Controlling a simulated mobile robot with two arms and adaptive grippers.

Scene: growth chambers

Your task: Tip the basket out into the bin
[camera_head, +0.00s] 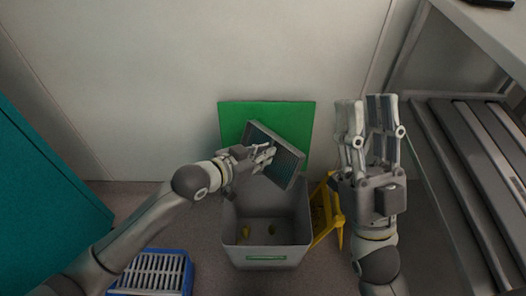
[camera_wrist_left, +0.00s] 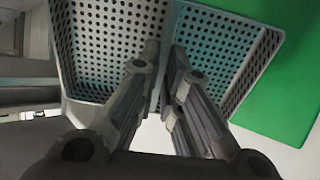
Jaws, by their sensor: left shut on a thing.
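The grey perforated basket (camera_head: 288,172) is held steeply tilted above the back of the grey bin (camera_head: 232,232) in the head view. My left gripper (camera_head: 268,154) is shut on it. In the left wrist view the fingers (camera_wrist_left: 168,62) close on a ridge or wall between two perforated faces of the basket (camera_wrist_left: 215,42); nothing loose shows on these faces. My right gripper (camera_head: 367,100) is raised to the right of the bin, open and empty.
A green panel (camera_head: 235,117) stands behind the bin against the pale wall. A yellow folding stand (camera_head: 334,215) is just right of the bin. A blue slatted crate (camera_head: 150,272) is at front left. A dark slatted rack (camera_head: 460,150) fills the right side.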

